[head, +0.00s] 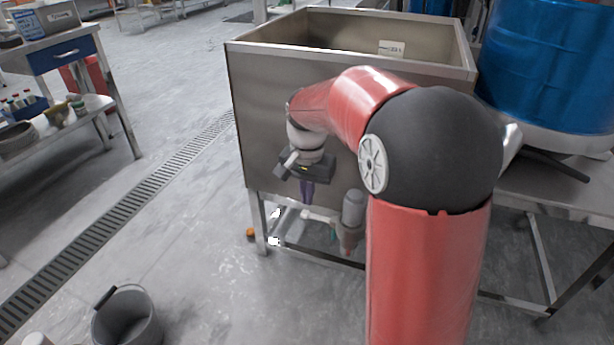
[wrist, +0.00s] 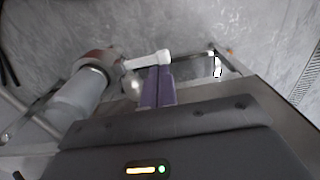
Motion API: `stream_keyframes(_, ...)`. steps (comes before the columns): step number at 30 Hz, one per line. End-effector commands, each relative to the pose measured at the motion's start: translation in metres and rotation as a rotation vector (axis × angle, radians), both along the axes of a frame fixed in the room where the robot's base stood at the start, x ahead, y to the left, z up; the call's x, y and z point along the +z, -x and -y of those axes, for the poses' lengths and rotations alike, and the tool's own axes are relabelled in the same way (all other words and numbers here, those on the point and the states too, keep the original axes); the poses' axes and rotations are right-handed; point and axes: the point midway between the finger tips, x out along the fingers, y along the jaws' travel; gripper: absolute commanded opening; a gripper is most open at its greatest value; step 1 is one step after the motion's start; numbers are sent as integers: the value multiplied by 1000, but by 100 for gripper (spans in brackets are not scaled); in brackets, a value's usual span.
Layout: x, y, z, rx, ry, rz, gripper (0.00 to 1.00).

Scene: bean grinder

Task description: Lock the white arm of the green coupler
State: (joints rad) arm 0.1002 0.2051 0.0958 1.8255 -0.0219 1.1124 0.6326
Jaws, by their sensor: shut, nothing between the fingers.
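My gripper (head: 306,198) is shut, its purple fingers pointing down in front of the steel tub in the head view. In the wrist view the closed fingers (wrist: 158,70) reach close to the free end of the white arm (wrist: 148,61); I cannot tell whether they touch. The white arm also shows in the head view (head: 316,216), just right of and below the fingertips. Only a small patch of the green coupler (head: 333,232) shows in the head view, below the tub. Its green is not distinguishable in the wrist view.
A grey cylinder (head: 353,208) with a reddish end hangs under the steel tub (head: 300,120), right of my gripper. Tub legs and rails stand around it. A blue drum (head: 550,65) is at right. A bucket (head: 127,318) stands at lower left; the floor between is clear.

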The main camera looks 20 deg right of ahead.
Motion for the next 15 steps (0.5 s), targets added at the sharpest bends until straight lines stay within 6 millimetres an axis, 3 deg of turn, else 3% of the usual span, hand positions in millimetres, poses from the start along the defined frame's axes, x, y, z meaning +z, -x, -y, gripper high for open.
stream_keyframes(6,-25,0,0,0,1,-1,0)
stream_keyframes(15,-29,0,0,1,0,0,0)
